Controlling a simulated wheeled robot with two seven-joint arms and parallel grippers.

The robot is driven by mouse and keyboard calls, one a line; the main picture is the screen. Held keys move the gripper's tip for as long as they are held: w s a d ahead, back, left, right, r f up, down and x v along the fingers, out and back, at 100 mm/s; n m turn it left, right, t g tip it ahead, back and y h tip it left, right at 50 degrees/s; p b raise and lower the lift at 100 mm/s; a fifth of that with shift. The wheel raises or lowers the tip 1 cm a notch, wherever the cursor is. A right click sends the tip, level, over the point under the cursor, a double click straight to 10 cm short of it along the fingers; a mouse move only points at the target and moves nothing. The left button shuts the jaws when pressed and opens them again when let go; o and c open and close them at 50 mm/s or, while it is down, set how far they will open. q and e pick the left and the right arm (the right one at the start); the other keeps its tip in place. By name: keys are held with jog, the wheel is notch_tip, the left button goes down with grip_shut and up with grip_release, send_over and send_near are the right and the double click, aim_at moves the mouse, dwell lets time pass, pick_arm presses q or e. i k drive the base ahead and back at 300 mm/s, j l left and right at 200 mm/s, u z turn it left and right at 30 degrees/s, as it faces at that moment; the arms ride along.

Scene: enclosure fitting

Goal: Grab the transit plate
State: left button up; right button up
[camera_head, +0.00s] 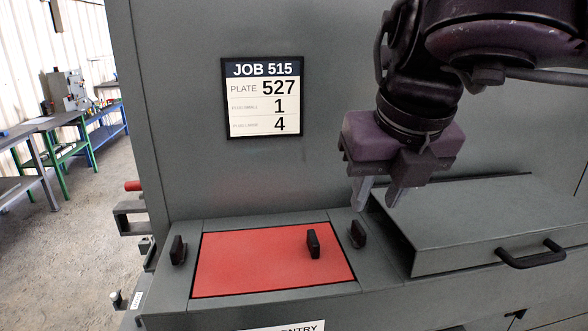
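A flat red plate (255,268) lies in a grey frame on the ledge of the enclosure. It may be the transit plate, but no name on it can be read. A black upright handle (313,244) stands on its right part. My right gripper (379,198) hangs above and to the right of the plate, fingers pointing down. Its two fingers are apart with nothing between them, and it touches nothing that I can see. My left gripper is not in view.
Black upright tabs (178,250) and (358,234) flank the red plate. A grey lid (480,222) with a black handle (531,256) is to the right. A sign (262,98) on the wall reads JOB 515, PLATE 527. Workbenches (65,120) stand far left.

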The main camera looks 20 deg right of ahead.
aim_at(277, 258)
jog(key=k+l, duration=0.1)
jog(key=k, duration=0.4)
jog(key=k+l, duration=0.15)
jog(key=k, duration=0.35)
jog(key=k+l, duration=0.1)
jog(key=k, duration=0.4)
